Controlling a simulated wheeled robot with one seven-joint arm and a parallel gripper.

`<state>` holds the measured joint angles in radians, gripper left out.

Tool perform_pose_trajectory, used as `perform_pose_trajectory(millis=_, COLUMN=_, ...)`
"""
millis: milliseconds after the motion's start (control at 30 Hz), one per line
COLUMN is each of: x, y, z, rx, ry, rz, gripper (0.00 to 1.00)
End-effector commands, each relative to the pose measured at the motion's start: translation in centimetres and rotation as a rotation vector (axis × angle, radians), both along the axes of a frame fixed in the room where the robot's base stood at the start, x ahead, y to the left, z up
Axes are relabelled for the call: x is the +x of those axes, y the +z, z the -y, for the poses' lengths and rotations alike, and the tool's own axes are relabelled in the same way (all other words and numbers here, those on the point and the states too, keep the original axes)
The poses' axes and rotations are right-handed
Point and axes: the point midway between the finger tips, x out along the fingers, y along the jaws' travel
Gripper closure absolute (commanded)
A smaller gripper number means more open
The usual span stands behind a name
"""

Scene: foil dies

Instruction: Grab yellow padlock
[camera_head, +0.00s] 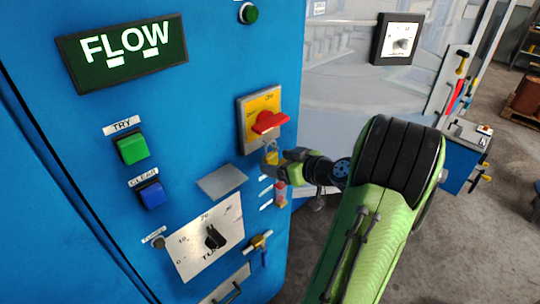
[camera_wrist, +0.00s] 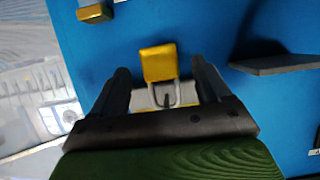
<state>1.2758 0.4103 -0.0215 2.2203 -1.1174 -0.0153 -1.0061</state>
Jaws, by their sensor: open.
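The yellow padlock (camera_wrist: 158,62) shows in the wrist view, its body just past and between the fingertips, with its metal shackle toward my gripper. In the head view the padlock (camera_head: 271,157) is small, close to the blue panel below the red rotary switch. My gripper (camera_head: 283,156) reaches in from the right at the panel. In the wrist view my gripper (camera_wrist: 160,75) is open, with one dark finger on each side of the padlock. I cannot tell whether either finger touches it.
The blue cabinet (camera_head: 70,190) carries a red switch (camera_head: 268,121) on a yellow plate, a green button (camera_head: 132,148), a blue button (camera_head: 151,194) and a dial (camera_head: 214,237). A grey shelf (camera_head: 222,181) juts out left of my gripper; it also shows in the wrist view (camera_wrist: 285,64).

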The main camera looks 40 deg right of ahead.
Motion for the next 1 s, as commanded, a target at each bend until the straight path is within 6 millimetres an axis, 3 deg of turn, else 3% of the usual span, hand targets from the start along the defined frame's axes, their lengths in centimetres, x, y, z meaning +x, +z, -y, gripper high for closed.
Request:
perform_pose_trajectory(millis=200, x=3.4, y=-1.0, z=-0.1, rx=0.002, ry=0.005, rz=-0.001, gripper=0.23)
perform_pose_trajectory(millis=433, x=3.6, y=-1.3, z=-0.1, rx=-0.001, ry=0.001, rz=0.0, gripper=0.23)
perform_pose_trajectory(millis=800, x=3.5, y=-1.3, z=-0.1, rx=0.0, ry=0.001, rz=-0.001, gripper=0.8)
perform_pose_trajectory(millis=1000, x=3.5, y=-1.3, z=-0.1, rx=0.0, ry=0.001, rz=-0.001, gripper=0.82)
